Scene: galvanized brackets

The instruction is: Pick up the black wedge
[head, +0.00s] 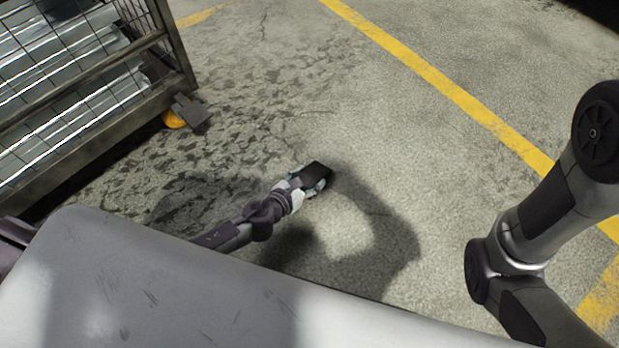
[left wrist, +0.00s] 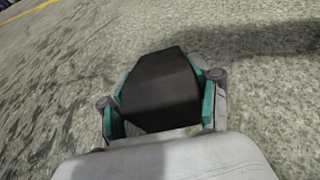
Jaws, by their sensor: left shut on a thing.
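The black wedge (head: 316,172) is a small dark block near the middle of the head view. It also fills the centre of the left wrist view (left wrist: 160,88), with a broad sloping face. My left gripper (head: 312,183) reaches it from the lower left. In the left wrist view its teal-padded fingers (left wrist: 160,110) sit on both sides of the wedge and are shut on it. Whether the wedge touches the floor or is lifted cannot be told for sure. My right arm shows at the right of the head view, but its gripper is out of view.
A wire-mesh cage cart (head: 80,100) holding metal pieces stands at the upper left, with an orange caster (head: 173,119) at its corner. Yellow lines (head: 430,75) cross the concrete floor. The floor around the wedge is clear. A grey surface fills the bottom left of the head view.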

